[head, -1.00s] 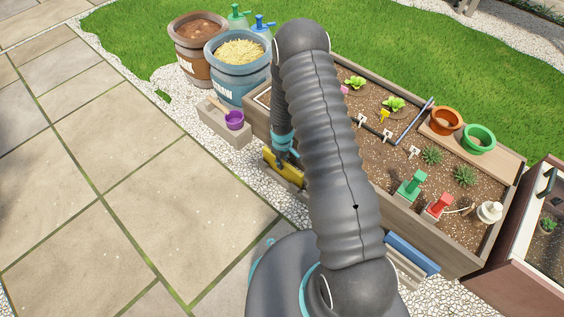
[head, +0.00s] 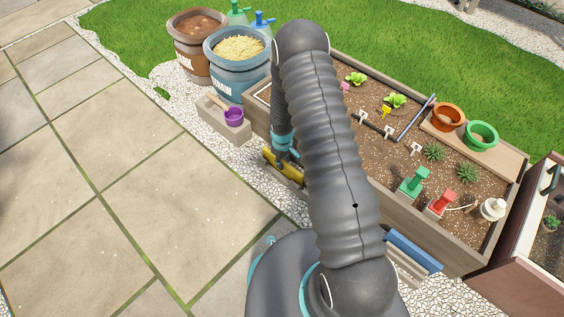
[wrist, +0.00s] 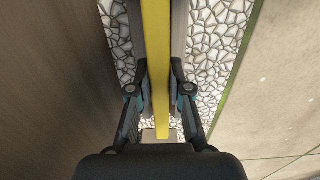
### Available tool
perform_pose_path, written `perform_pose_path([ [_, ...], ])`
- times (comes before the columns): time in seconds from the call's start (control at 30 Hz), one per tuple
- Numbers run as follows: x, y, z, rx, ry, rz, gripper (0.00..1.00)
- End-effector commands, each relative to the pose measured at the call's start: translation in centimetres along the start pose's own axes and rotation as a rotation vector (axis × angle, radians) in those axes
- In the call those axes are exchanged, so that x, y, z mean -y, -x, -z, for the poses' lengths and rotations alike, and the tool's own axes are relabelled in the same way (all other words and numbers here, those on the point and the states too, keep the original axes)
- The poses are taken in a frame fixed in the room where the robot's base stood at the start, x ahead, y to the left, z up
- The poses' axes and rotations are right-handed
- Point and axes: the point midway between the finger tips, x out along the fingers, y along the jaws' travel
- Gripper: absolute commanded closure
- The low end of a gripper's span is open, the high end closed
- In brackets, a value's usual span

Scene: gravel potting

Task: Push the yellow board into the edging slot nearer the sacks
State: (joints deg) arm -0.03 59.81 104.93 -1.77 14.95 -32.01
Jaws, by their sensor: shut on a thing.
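The yellow board (head: 293,174) stands on edge along the near side of the wooden planter, toward the sacks. In the wrist view the yellow board (wrist: 156,60) runs lengthwise between my fingers. My gripper (head: 284,158) is shut on its upper edge; both fingers also show in the wrist view (wrist: 158,92). Grey edging walls (wrist: 178,35) flank the board, which lines up with the slot between them. Its lower edge is hidden, so I cannot tell how deep it sits. The blue straw sack (head: 228,82) and the brown sack (head: 190,65) stand beyond it.
A blue board (head: 412,253) lies along the planter's nearer end. The planter (head: 430,240) wall is close on the right. White gravel and open paving (head: 150,170) lie to the left.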

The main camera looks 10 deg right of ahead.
Motion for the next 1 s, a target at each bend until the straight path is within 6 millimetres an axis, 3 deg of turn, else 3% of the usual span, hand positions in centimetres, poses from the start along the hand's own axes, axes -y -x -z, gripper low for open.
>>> perform_pose_path([
  [0.07,0.0,-0.2,0.0,0.000,0.000,0.000,1.00],
  [0.1,0.0,-0.1,0.0,-0.001,0.000,0.000,0.74],
  [0.2,0.0,-0.1,0.0,0.000,0.000,0.000,0.53],
  [0.63,0.0,0.8,0.0,-0.001,0.000,-0.001,0.53],
  [1.0,0.0,7.4,0.0,-0.003,0.000,-0.002,0.53],
])
